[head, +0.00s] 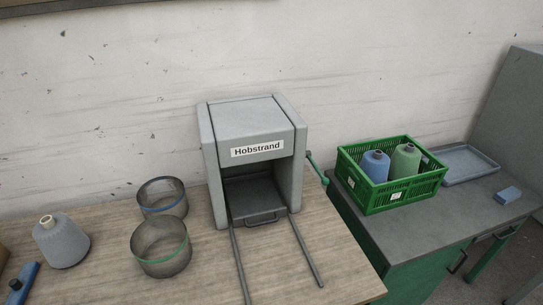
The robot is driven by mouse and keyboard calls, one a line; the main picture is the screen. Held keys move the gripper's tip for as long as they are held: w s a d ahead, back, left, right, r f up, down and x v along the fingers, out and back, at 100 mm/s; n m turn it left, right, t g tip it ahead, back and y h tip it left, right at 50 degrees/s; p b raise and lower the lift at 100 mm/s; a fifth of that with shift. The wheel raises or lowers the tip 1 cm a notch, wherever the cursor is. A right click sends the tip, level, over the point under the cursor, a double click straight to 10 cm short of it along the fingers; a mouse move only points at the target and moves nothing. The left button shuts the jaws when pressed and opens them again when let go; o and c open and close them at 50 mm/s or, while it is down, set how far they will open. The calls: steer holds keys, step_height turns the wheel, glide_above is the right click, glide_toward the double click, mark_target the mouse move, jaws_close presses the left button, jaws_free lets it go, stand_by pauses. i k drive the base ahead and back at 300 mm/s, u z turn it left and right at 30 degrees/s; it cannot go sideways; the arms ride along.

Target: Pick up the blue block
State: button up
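My gripper is not in view.
A green crate (373,202) with a blue and a green yarn cone stands left of the block. The tray (472,178) lies between. A grey Hobstrand machine (252,122), two mesh cylinders (161,262) and a grey cone (61,243) are on the wooden table.

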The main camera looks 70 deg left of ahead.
mark_target(20, 286)
steer(key=u, duration=5.95)
steer(key=i, duration=1.5)
steer(key=z, duration=0.05)
